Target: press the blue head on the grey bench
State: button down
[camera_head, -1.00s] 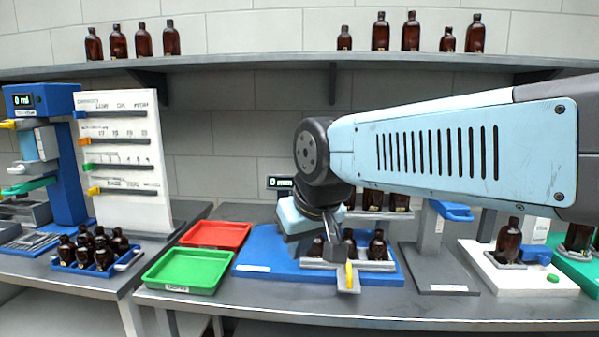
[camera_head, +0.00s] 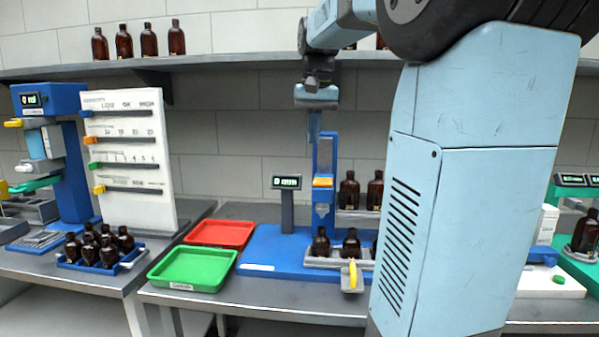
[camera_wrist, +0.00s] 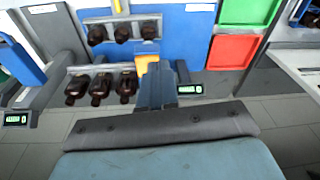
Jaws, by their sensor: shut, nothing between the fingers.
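In the head view my arm covers that spot.
Brown bottles (camera_head: 351,245) stand in racks at the stand. A green tray (camera_head: 190,268) and a red tray (camera_head: 220,233) lie left of it. A small display (camera_head: 286,183) stands beside it. A wall shelf (camera_head: 230,63) with bottles runs behind.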

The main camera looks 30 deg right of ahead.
notch_tip(320, 180, up, 2)
jog(key=m+g, duration=0.1)
jog(key=m, duration=0.1)
send_over(322, 181)
jog(key=shift+w+d+r, duration=0.1)
jog(key=shift+w+d, duration=0.05)
notch_tip(322, 181, down, 14)
jog(key=shift+f, duration=0.1)
dwell(0.5)
